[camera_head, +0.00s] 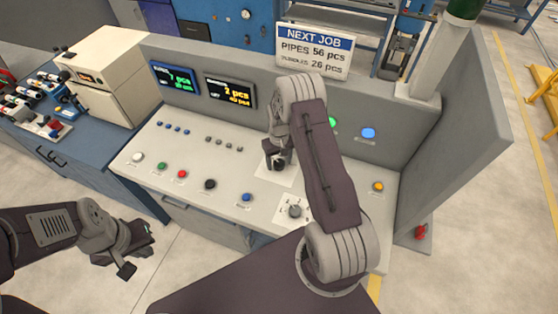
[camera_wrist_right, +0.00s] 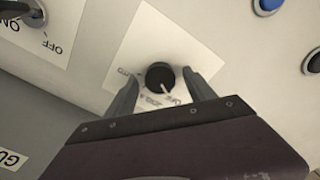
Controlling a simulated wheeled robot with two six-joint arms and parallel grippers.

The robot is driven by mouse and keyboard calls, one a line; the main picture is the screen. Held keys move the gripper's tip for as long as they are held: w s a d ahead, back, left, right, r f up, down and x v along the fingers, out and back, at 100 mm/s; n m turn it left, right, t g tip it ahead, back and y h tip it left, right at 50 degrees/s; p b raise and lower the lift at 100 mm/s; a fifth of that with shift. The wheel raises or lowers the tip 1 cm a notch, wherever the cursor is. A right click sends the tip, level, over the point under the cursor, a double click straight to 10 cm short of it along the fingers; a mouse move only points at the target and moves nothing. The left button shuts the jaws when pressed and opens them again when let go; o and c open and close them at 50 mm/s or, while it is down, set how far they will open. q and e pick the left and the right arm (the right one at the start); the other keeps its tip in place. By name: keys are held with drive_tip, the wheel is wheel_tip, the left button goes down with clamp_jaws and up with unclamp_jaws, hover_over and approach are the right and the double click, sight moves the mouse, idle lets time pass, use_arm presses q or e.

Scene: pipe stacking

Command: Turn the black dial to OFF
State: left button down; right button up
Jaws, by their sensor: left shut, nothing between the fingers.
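The black dial (camera_wrist_right: 159,76) sits on a white label plate (camera_wrist_right: 150,40) in the right wrist view. Its white pointer mark faces the lower right of that view. My right gripper (camera_wrist_right: 160,74) is open, with one finger on each side of the dial and a visible gap to each. In the head view my right gripper (camera_head: 278,152) is over the plate on the console and mostly hides the dial. My left gripper (camera_head: 128,256) is shut and empty, in front of the console at lower left.
The console top (camera_head: 225,170) also carries a grey knob (camera_head: 294,211) on its own label, a blue button (camera_head: 246,197), a black button (camera_head: 210,184) and an orange button (camera_head: 377,187). A raised back panel with two displays stands behind. A blue workbench (camera_head: 90,160) is at left.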

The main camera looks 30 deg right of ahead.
sight(279, 163)
drive_tip(key=shift+w+r, duration=0.1)
drive_tip(key=shift+r, duration=0.05)
wheel_tip(279, 163, up, 9)
drive_tip(key=b, duration=0.2)
drive_tip(key=shift+s+f, duration=0.2)
